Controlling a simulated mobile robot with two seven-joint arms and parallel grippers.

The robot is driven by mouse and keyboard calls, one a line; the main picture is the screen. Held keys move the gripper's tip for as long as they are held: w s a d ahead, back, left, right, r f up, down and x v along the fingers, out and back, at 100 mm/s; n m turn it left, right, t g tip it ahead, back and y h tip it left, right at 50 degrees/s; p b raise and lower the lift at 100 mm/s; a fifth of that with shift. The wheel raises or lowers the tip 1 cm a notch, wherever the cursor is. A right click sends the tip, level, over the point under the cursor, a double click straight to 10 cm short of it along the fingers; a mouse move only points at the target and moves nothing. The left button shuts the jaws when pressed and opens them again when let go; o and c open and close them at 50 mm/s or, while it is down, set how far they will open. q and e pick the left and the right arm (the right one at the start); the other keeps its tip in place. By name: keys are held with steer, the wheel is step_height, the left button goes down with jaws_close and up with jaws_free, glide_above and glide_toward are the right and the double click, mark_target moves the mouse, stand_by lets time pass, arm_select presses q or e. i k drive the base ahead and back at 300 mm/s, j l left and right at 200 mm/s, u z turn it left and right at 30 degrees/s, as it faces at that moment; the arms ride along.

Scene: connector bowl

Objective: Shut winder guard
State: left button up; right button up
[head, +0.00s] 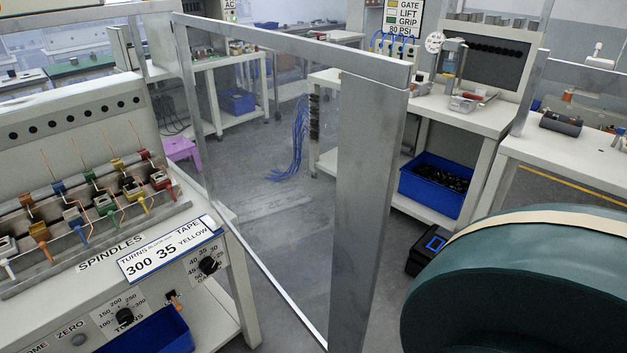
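The winder (110,256) stands at the left, with a row of spindles holding coloured bobbins (104,205) along its top. The guard (372,190) is a clear panel in a grey metal frame with a wide metal upright at its near right end. It swings out from the winder's back right corner and stands open across the middle of the head view. The spindles are uncovered. Neither of my grippers shows in the head view.
A dark green rounded object (520,285) with a tan band fills the lower right. A blue bin (434,188) sits under the far white bench (425,112). Grey floor (290,215) shows through the panel. A purple stool (181,148) stands behind the winder.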

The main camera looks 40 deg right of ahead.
mark_target(375, 89)
steer(key=k+l, duration=0.1)
steer(key=l, duration=0.35)
steer(key=l+z, duration=0.1)
steer(key=l, duration=0.35)
steer(key=i+l+u, duration=0.1)
steer(key=l, duration=0.3)
steer(key=i+l+u, duration=0.1)
steer(key=l, duration=0.3)
steer(key=k+l, duration=0.15)
steer(key=k, duration=0.1)
